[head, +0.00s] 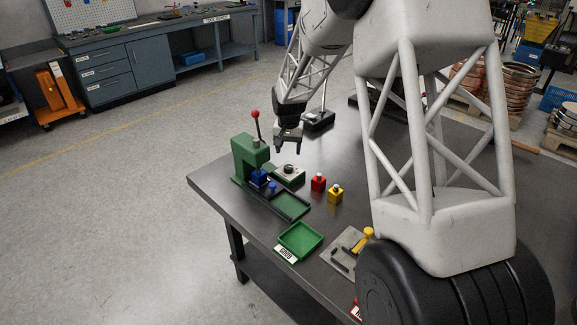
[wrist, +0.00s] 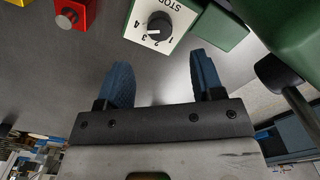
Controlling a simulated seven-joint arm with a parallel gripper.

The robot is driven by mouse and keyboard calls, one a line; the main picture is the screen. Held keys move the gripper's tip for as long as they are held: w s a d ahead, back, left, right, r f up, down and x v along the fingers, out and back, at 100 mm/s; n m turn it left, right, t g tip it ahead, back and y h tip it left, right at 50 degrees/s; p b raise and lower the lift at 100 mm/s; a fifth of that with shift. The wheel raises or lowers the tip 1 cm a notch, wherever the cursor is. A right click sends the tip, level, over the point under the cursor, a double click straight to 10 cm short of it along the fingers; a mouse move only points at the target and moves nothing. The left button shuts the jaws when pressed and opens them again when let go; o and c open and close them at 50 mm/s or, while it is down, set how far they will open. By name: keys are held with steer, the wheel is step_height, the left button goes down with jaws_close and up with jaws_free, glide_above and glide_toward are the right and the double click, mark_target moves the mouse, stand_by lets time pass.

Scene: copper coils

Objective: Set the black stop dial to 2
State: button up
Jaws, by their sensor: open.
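The black stop dial (wrist: 159,25) sits on a pale plate marked STOP, with numbers 1 to 4 around it. A white mark on the dial's edge faces the number side, roughly toward 3; the exact setting is hard to read. In the head view the dial (head: 289,168) is on top of a small pale box (head: 290,177) beside the green press. My gripper (head: 288,149) is above the dial. In the wrist view my gripper (wrist: 162,65) has its two blue fingers apart and empty, with the dial beyond the fingertips, not between them.
The green press (head: 245,160) with a red-knobbed lever (head: 255,114) stands left of the dial box. A red block (head: 318,183) and a yellow block (head: 336,194) stand to the right. A green tray (head: 300,241) lies toward the front. Bare table (head: 220,182) shows at the left edge.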

mark_target(288, 166)
steer(key=shift+f, duration=0.15)
steer(key=shift+f, duration=3.75)
steer(key=c, duration=0.9)
